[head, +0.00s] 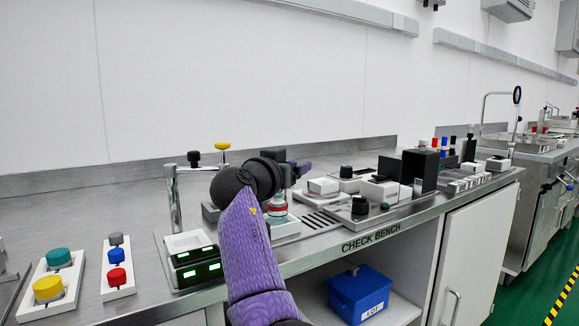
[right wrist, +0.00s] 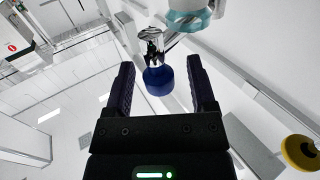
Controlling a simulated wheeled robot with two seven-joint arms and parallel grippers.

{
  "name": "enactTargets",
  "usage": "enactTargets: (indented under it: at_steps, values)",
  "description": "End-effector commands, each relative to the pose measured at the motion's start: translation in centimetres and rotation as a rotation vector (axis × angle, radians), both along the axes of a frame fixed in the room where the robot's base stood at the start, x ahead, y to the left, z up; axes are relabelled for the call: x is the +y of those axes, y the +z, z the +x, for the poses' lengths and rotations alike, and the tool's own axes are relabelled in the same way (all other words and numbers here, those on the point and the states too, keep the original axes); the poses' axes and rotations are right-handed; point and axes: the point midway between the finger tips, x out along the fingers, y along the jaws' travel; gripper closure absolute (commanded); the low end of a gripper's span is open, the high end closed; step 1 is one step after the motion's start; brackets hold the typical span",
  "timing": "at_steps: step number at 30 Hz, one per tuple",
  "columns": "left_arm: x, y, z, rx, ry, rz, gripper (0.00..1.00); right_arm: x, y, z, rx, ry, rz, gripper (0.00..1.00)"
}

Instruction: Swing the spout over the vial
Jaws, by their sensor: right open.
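A chrome post with a thin spout (head: 174,200) stands at the bench's left-middle in the head view; my arm hides the spout's far end. A small clear vessel with red and teal bands (head: 277,208), likely the vial, sits on a pale block beyond my arm. My right gripper (head: 303,168) is above and just beyond that vessel. In the right wrist view my right gripper (right wrist: 160,85) is open, and a blue round end on a chrome stem (right wrist: 158,80) shows between its fingers, apparently not clamped. A teal-ringed part (right wrist: 188,20) shows beyond. My left gripper is not in view.
Green-lit display boxes (head: 195,262) stand near the post. Button panels (head: 117,268) lie at left. A yellow knob (head: 222,146) stands behind. Several instruments, including a black box (head: 420,170), crowd the right. A blue bin (head: 358,292) is on the shelf below.

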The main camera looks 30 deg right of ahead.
Motion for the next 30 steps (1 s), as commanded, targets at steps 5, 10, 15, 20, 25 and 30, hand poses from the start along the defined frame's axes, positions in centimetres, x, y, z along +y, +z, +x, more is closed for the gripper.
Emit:
enactTargets:
  at_steps: [5, 10, 15, 20, 25, 30]
  values:
    - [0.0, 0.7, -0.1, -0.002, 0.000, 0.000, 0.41, 0.0, 1.4, -0.1, -0.003, 0.001, -0.001, 0.28]
    - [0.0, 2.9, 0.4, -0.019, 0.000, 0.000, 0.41, 0.0, 5.9, -0.2, -0.006, 0.000, -0.001, 0.28]
    - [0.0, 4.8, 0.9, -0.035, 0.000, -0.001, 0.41, 0.0, 9.5, -0.1, -0.004, 0.001, -0.001, 0.28]
    - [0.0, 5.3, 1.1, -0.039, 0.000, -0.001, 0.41, 0.0, 10.2, 0.0, -0.001, 0.000, 0.000, 0.28]
    - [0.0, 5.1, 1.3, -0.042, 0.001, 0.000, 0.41, 0.0, 9.9, 0.1, 0.001, 0.000, 0.000, 0.28]
    - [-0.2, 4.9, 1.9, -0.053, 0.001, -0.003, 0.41, -0.9, 9.8, -0.2, 0.004, -0.016, 0.000, 0.56]
